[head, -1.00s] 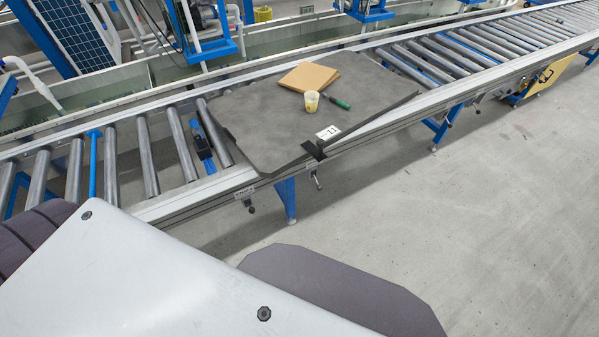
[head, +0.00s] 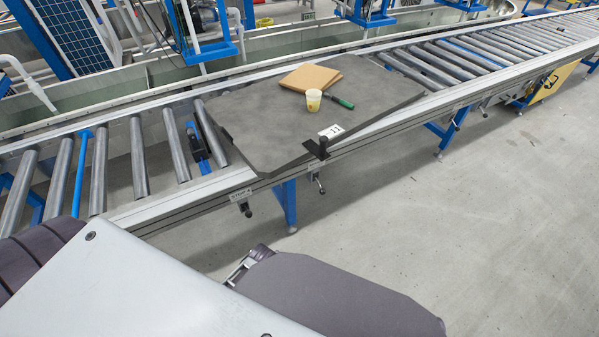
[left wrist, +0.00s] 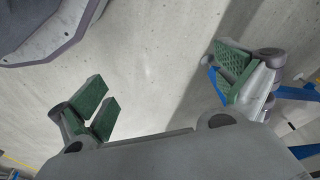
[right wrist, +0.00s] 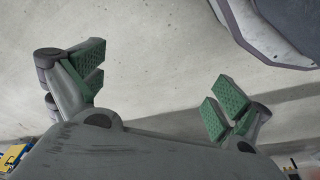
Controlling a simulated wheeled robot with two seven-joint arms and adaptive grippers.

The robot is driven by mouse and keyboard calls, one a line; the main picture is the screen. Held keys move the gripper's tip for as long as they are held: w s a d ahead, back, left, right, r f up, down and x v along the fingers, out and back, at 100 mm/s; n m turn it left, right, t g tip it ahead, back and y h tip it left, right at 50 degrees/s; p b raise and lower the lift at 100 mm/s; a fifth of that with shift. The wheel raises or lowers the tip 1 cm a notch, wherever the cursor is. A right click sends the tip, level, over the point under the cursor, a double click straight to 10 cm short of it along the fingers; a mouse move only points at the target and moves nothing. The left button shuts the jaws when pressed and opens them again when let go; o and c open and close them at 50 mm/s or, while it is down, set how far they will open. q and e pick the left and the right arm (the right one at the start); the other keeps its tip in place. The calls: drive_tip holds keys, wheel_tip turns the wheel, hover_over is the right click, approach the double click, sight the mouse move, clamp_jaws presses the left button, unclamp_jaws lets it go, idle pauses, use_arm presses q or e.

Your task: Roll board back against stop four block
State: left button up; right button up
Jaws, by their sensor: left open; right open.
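The dark grey board (head: 270,130) lies on the roller conveyor in the head view, askew to the rails, with its near corner over the front rail. The stop four block is probably the black piece on a blue mount (head: 196,146) between rollers just left of the board; a gap to the board cannot be judged. My left gripper (left wrist: 160,95) is open and empty above the floor in the left wrist view. My right gripper (right wrist: 155,90) is open and empty too.
A brown cardboard piece (head: 310,77), a cup (head: 313,100) and a green-handled tool (head: 339,101) rest on the board. Bare rollers (head: 138,158) lie to its left. A small labelled knob (head: 246,207) hangs under the front rail. The floor (head: 450,240) in front is clear.

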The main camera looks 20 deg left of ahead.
wheel_tip(320, 180, up, 8)
drive_tip(key=a+r+t+y+b, duration=0.1)
drive_tip(key=a+b, duration=0.1)
drive_tip(key=b, duration=1)
use_arm(q)
drive_tip(key=w+r+n+t+h, duration=0.5)
drive_tip(key=w+r+n+t, duration=0.55)
drive_tip(key=w+r, duration=1.05)
drive_tip(key=w+a+r+n+t+h, duration=0.1)
drive_tip(key=w+a+r+n+t, duration=0.2)
drive_tip(key=w, duration=0.4)
wheel_tip(320, 180, up, 2)
drive_tip(key=a+n, duration=0.1)
drive_tip(key=n, duration=0.1)
drive_tip(key=shift+w+n+t+b, duration=0.15)
drive_tip(key=shift+n+t+b, duration=0.15)
drive_tip(key=shift+n+t, duration=0.05)
use_arm(e)
drive_tip(key=shift+t+y, duration=0.3)
drive_tip(key=shift+y, duration=0.3)
drive_tip(key=a, duration=0.1)
drive_tip(key=a+f, duration=0.1)
drive_tip(key=a, duration=0.1)
drive_tip(key=a+f, duration=0.1)
drive_tip(key=shift+s+a+f, duration=0.1)
drive_tip(key=shift+s+a, duration=0.1)
drive_tip(key=shift+s, duration=0.2)
